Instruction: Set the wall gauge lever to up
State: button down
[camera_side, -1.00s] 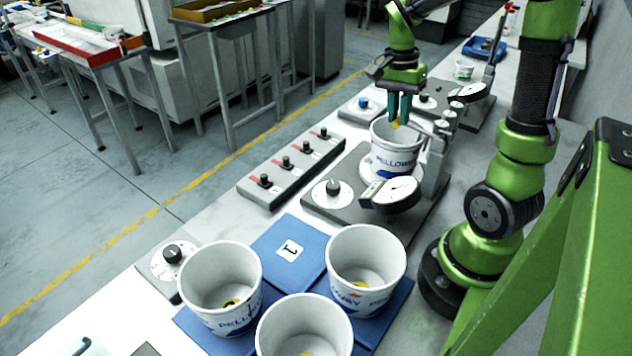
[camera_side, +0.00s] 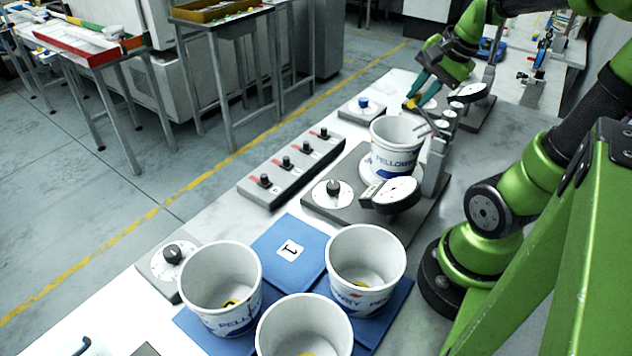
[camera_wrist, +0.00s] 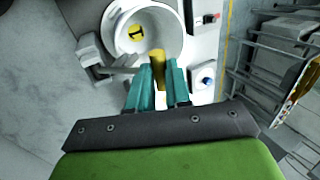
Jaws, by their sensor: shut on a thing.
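My gripper (camera_side: 413,98) has teal fingers, shut on a small yellow piece (camera_wrist: 157,62). It is tilted, above and behind the white bucket (camera_side: 394,158) on the grey plate. The wrist view shows the bucket (camera_wrist: 174,44) ahead of the fingertips, with a yellow disc (camera_wrist: 136,32) inside. A round white gauge (camera_side: 390,192) stands in front of this bucket. A similar gauge (camera_side: 470,91) stands farther back, to the right of my gripper. I cannot tell which is the wall gauge, or make out its lever and position.
Three white buckets (camera_side: 221,285) with yellow pieces inside stand around a blue mat (camera_side: 285,245). A grey strip with several black switches (camera_side: 284,163), a dial knob (camera_side: 333,188) and a blue button (camera_side: 363,102) lie along the left side.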

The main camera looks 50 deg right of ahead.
jog(key=s+r+t, duration=0.1)
jog(key=s, duration=0.7)
jog(key=shift+s, duration=0.25)
dwell(0.5)
jog(key=c, duration=1.1)
grip_release()
jog(key=shift+o, duration=0.2)
jog(key=shift+r, duration=0.15)
jog(key=v, duration=1.7)
jog(key=shift+s, duration=0.25)
